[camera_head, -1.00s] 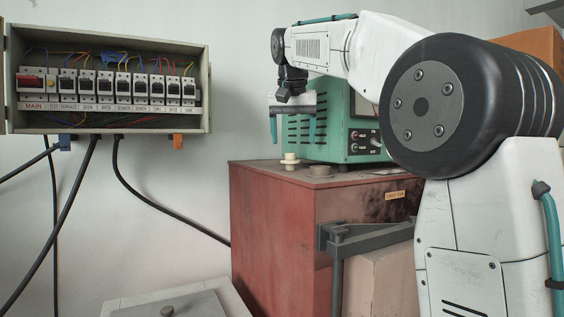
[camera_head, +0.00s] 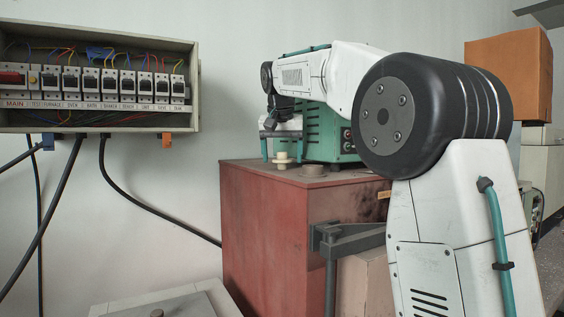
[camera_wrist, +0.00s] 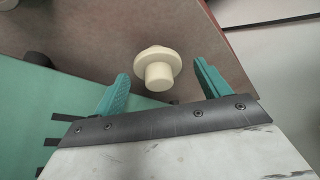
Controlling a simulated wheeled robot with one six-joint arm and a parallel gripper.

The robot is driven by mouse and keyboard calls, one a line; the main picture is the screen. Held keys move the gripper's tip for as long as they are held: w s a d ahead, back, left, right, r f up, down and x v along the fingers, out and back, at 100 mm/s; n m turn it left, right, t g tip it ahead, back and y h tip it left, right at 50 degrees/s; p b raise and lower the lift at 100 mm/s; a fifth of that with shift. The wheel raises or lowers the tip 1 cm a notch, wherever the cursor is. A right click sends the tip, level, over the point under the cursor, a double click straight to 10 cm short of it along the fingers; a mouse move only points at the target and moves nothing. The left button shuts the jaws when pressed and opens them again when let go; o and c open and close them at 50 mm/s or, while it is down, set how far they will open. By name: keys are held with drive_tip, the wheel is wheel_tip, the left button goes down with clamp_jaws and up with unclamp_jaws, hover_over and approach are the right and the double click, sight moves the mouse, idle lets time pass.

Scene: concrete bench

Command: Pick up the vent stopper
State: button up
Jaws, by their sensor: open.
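The vent stopper, by its look a cream flanged plug (camera_head: 282,164), sits on top of the red cabinet (camera_head: 262,215), near its back left. In the wrist view the stopper (camera_wrist: 158,74) shows a round stem on a wider flange. My gripper (camera_head: 282,155) points down just above it, with its teal fingers apart. In the wrist view my gripper (camera_wrist: 162,72) has one finger on each side of the stopper, with gaps on both sides. The exact height of the fingertips over the cabinet top is hard to tell.
A green box with vents (camera_head: 328,135) stands close behind and right of the gripper. A low round grey fitting (camera_head: 313,170) is on the cabinet top right of the stopper. A breaker panel (camera_head: 100,85) hangs on the wall at left. An orange box (camera_head: 508,75) is at far right.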

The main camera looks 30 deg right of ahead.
drive_tip(key=c, duration=1)
drive_tip(key=shift+r, duration=0.1)
drive_tip(key=shift+r, duration=1.7)
drive_tip(key=s, duration=0.5)
drive_tip(key=s+r, duration=0.1)
drive_tip(key=s, duration=0.4)
drive_tip(key=s+a, duration=0.1)
drive_tip(key=s, duration=0.4)
drive_tip(key=shift+s+a+r, duration=0.1)
drive_tip(key=shift+s+r, duration=0.05)
drive_tip(key=shift+s, duration=0.25)
drive_tip(key=shift+w+d+f, duration=0.6)
drive_tip(key=shift+w+f, duration=0.2)
drive_tip(key=shift+w, duration=0.1)
